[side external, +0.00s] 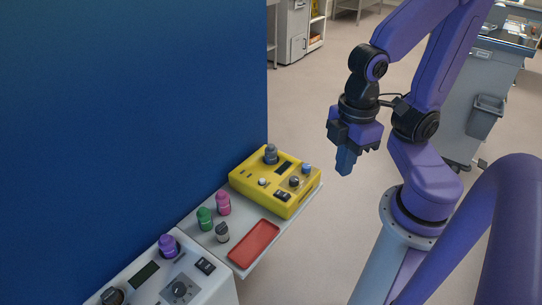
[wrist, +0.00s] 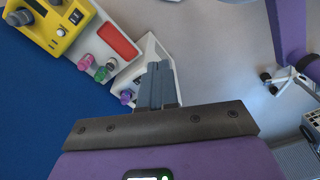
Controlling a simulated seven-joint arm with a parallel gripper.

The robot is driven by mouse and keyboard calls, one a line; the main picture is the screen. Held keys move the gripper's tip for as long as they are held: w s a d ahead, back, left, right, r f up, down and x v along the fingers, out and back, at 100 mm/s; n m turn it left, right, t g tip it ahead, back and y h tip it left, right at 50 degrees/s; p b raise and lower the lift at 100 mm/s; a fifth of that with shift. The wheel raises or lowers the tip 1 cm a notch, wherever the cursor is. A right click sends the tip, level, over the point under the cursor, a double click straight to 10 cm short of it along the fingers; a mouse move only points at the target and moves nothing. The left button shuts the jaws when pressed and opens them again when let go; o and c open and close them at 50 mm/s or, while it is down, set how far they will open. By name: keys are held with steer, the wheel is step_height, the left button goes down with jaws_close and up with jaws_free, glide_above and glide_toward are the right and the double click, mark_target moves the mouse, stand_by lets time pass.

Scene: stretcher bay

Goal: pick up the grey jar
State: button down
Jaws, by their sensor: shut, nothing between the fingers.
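A small grey jar (side external: 222,232) with a pale body stands upright on the light shelf, in front of a green jar (side external: 205,218) and a pink jar (side external: 223,203). It also shows in the wrist view, as a small grey jar (wrist: 112,64) beside the green and pink ones. A taller blue-grey, jar-like piece (side external: 271,154) stands on the yellow box; I cannot tell if it is a jar or a knob. My gripper (side external: 346,165) is shut and empty, pointing down in the air, to the right of and above the shelf. Its closed fingers (wrist: 157,85) show in the wrist view.
The yellow box (side external: 248,180) with knobs sits at the shelf's far end. A red tray (side external: 254,244) lies beside the grey jar. A purple jar (side external: 168,246) stands on a white panel unit at the near left.

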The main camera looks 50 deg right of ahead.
stand_by(0.4)
steer(key=c, duration=0.7)
jaws_free()
steer(key=w+d+f+n+t+h, duration=0.2)
steer(key=w+d+f+h, duration=0.2)
steer(key=w, duration=0.4)
steer(key=w+d+f+n+t+h, duration=0.1)
steer(key=w+d+f+h, duration=0.2)
steer(key=w+d+h, duration=0.35)
steer(key=w+d+f+n+t+h, duration=0.2)
steer(key=w+d+f+h, duration=0.15)
steer(key=w, duration=0.65)
steer(key=n+t+y, duration=0.3)
steer(key=n+t, duration=0.2)
steer(key=n, duration=0.4)
glide_toward(271, 147)
steer(key=x, duration=0.3)
steer(key=shift+w+d+r, duration=0.15)
steer(key=shift+w, duration=0.05)
steer(key=shift+f+x, duration=0.2)
steer(key=shift+x, duration=2.35)
